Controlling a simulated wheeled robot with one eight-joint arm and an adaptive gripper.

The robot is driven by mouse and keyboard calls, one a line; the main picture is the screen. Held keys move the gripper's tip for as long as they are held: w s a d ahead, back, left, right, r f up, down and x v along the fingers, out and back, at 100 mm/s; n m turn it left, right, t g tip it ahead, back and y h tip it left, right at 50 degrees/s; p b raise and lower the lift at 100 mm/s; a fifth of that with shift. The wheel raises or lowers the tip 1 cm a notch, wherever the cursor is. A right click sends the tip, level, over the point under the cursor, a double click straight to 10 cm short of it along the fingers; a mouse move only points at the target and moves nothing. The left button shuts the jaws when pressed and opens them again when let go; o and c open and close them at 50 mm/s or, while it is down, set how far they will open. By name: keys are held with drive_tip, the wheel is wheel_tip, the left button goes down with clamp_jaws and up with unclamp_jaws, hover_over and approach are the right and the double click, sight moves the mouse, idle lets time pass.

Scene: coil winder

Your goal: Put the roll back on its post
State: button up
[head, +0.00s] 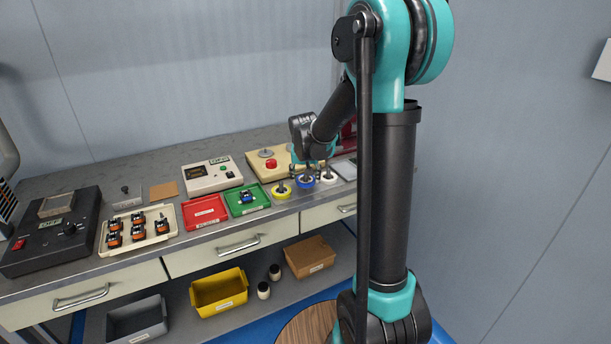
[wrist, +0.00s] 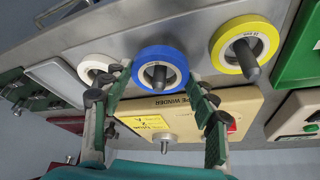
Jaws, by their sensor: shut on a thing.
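My gripper (wrist: 160,82) has its two green-padded fingers on either side of the blue roll (wrist: 139,57) and is shut on it. In the head view the blue roll (head: 305,183) is at the bench's front edge, below my gripper (head: 307,172). A dark post (wrist: 159,74) shows inside the roll's white-rimmed hole, so the roll appears to be around it. I cannot tell whether the roll rests fully on its base.
A yellow roll (wrist: 262,36) and a white roll (wrist: 96,63) sit on posts on either side. The cream tape winder (wrist: 190,105) is close behind the fingers. A green tray (head: 246,200) and a red tray (head: 205,212) lie further left.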

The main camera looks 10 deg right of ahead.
drive_tip(key=shift+f, duration=0.25)
drive_tip(key=shift+f, duration=0.35)
drive_tip(key=shift+f, duration=0.2)
drive_tip(key=o, duration=1.2)
drive_tip(key=v, duration=1.2)
drive_tip(key=shift+s+f, duration=0.1)
